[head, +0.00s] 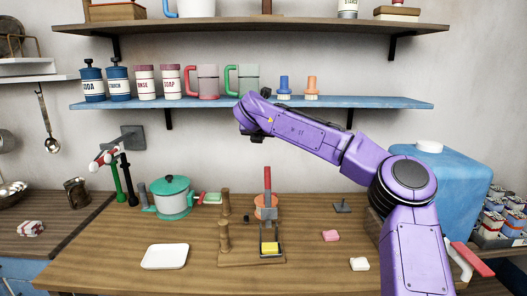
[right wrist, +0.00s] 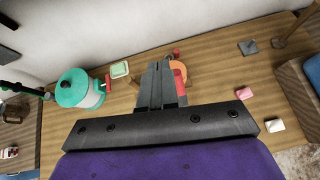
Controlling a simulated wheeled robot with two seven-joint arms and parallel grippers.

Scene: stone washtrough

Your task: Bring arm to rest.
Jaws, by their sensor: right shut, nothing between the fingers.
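My right arm is purple and reaches in from the right of the head view, raised over the wooden counter (head: 200,262). My right gripper (head: 256,138) hangs at the arm's far end, in front of the wall below the blue shelf. In the right wrist view the same gripper (right wrist: 161,72) points down toward the counter with its dark fingers together and nothing between them. It is well above the counter and appears to touch nothing. My left gripper shows in neither view.
The blue shelf (head: 220,103) holds jars, mugs and brushes close to the arm. A blue container (head: 455,185) stands right. The front counter is mostly clear.

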